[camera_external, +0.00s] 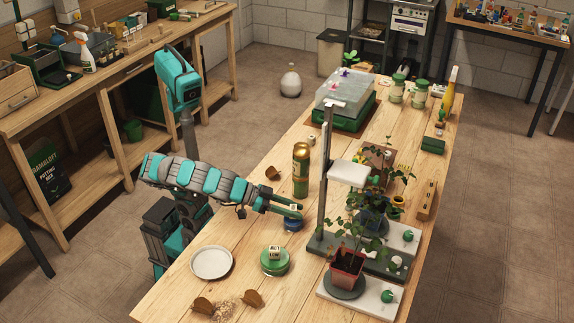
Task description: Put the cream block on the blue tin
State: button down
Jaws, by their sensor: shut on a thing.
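My gripper (291,211) reaches in from the left over the wooden table. It is shut on a small cream block (293,206), which is mostly hidden by the fingers. The blue tin (293,225) is directly below the gripper. I cannot tell whether the block touches the tin's top or is just above it. Another pale block (275,252) with dark lettering sits on a green tin (274,265), nearer the camera.
A white plate (211,263) lies left of the green tin. A tall green-and-gold canister (301,171) stands behind the gripper. A stand with a grey post (325,180) and a potted plant (347,268) are close on the right. Broken brown pots (252,299) lie in front.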

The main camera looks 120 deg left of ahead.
jog(key=shift+f, duration=0.1)
jog(key=shift+f, duration=0.1)
jog(key=c, duration=0.5)
grip_release()
jog(key=shift+c, duration=0.2)
jog(key=shift+r, duration=0.25)
jog(key=v, duration=1.2)
